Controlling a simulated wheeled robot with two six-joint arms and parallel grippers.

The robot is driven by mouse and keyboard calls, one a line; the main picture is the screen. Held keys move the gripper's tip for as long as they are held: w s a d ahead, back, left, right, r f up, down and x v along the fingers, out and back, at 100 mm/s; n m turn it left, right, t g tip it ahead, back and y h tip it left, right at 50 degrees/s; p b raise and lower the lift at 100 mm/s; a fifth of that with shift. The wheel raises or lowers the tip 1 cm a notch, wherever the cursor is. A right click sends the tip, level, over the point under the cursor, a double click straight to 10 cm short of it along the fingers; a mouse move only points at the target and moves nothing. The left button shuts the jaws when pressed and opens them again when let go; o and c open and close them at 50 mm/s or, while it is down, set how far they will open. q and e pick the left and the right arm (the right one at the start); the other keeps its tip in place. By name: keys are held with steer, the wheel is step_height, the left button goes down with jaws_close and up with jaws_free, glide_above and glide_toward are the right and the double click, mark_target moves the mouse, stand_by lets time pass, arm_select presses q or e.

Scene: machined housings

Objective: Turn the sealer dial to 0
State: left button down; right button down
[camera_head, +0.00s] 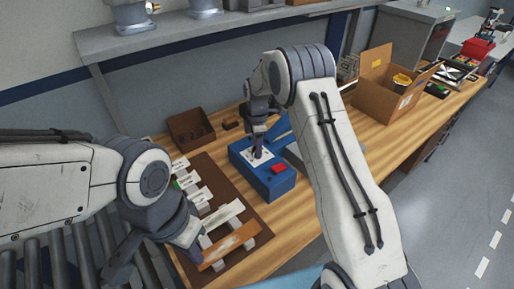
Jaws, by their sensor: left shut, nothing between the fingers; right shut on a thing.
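The sealer is a blue box (270,185) on the wooden bench, with a white dial plate (248,156) and a red patch on its top. My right gripper (258,148) reaches down onto the plate from above and is shut on the dial. The fingers hide the dial, so its pointer and setting cannot be read. My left gripper (190,243) is shut and empty.
Several pale pieces and an orange-brown strip (229,246) lie on the brown mat (248,218). A brown bin (190,129) stands behind it. An open cardboard box (385,98) stands farther right. A grey shelf (180,32) hangs above. Rollers (85,245) are at lower left.

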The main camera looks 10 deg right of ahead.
steer(key=shift+w+r, duration=0.1)
stand_by(0.4)
steer(key=shift+c, duration=1.9)
jaws_free()
step_height(320, 180, up, 10)
steer(key=b, duration=0.2)
steer(key=shift+r, duration=0.2)
steer(key=shift+a, duration=0.1)
